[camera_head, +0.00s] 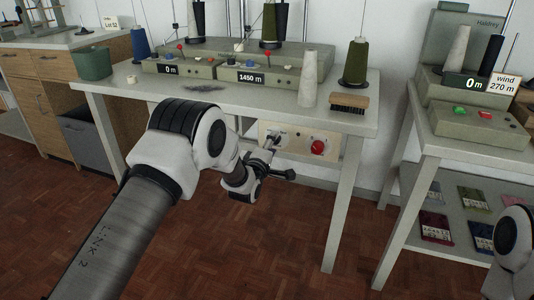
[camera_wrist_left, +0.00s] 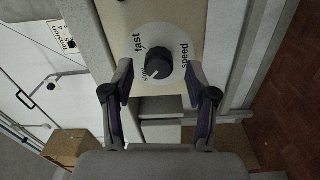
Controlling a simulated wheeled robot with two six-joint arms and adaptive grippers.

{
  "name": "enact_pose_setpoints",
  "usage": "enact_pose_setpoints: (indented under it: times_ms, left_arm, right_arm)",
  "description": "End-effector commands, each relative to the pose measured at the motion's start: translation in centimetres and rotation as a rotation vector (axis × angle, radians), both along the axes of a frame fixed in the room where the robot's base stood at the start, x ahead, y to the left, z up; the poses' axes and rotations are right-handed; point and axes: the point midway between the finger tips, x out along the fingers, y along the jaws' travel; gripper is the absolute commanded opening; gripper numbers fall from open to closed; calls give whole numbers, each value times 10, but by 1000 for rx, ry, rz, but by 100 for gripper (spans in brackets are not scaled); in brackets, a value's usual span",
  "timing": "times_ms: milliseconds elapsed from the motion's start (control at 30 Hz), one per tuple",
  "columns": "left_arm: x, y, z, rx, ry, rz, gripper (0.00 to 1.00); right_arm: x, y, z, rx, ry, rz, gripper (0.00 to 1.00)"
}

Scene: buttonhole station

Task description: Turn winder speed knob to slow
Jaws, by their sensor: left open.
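The speed knob (camera_wrist_left: 158,62) is a dark round knob on a pale dial plate (camera_wrist_left: 168,34) printed "slow", "fast" and "speed". A light mark on the knob seems to point to the lower left in the left wrist view, near "slow"; its exact setting is hard to read. My left gripper (camera_wrist_left: 159,78) is open, one finger on each side of the knob, with gaps showing. In the head view my left gripper (camera_head: 274,158) is at the cream panel (camera_head: 298,153) under the table and mostly hides the knob. My right gripper is out of view.
A red knob (camera_head: 318,147) sits on the same panel, right of my gripper. The table (camera_head: 235,105) above carries thread cones, a brush (camera_head: 349,103) and counters. A table leg (camera_head: 343,200) stands to the right. Another winder table (camera_head: 450,148) is at the far right.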

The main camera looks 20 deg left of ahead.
Motion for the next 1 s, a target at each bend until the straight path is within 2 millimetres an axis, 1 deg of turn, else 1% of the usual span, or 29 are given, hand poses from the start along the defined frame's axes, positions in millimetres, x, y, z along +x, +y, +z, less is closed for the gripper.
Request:
enact_pose_setpoints:
  times_ms: [67,300,433,500,600,933,1000]
  left_arm:
    - [-15,1,0,0,3,0,57]
    - [-77,3,-2,0,5,1,57]
    - [-100,4,-3,-1,3,0,57]
    - [-107,4,-3,0,3,0,57]
    - [-110,4,-2,0,0,0,57]
    - [-110,4,-3,0,1,0,57]
    - [-111,4,-8,-1,9,0,57]
  right_arm:
    - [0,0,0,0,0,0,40]
    - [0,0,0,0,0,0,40]
    - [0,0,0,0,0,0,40]
    - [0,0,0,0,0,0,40]
    - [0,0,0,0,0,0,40]
    - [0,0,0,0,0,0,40]
    - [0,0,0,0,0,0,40]
